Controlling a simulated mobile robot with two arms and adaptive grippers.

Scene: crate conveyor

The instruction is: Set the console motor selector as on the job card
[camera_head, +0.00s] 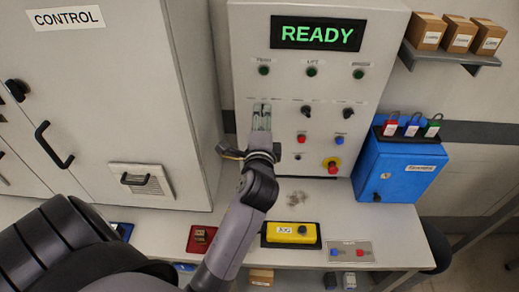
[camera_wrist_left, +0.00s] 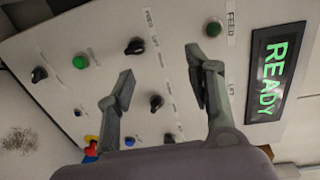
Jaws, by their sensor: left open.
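The grey console (camera_head: 385,60) stands at the back with a READY display (camera_head: 318,33). Black selector knobs sit under its green lamps: a middle one (camera_head: 306,111) and a right one (camera_head: 348,113). My left gripper (camera_head: 261,108) is in front of the panel's left side and covers what lies behind it. In the left wrist view my left gripper (camera_wrist_left: 160,62) is open and empty, fingers apart, facing the panel. A black knob (camera_wrist_left: 135,46) shows just beyond the fingertips, near the FEED lamp (camera_wrist_left: 213,29). Other knob labels are too small to read. I cannot identify the job card.
A red emergency stop (camera_head: 332,165) projects from the console's lower right. A yellow box (camera_head: 291,233) and a red tray (camera_head: 201,238) lie on the bench (camera_head: 340,206). A blue lock box (camera_head: 400,171) hangs right. The CONTROL cabinet (camera_head: 110,90) stands close on the left.

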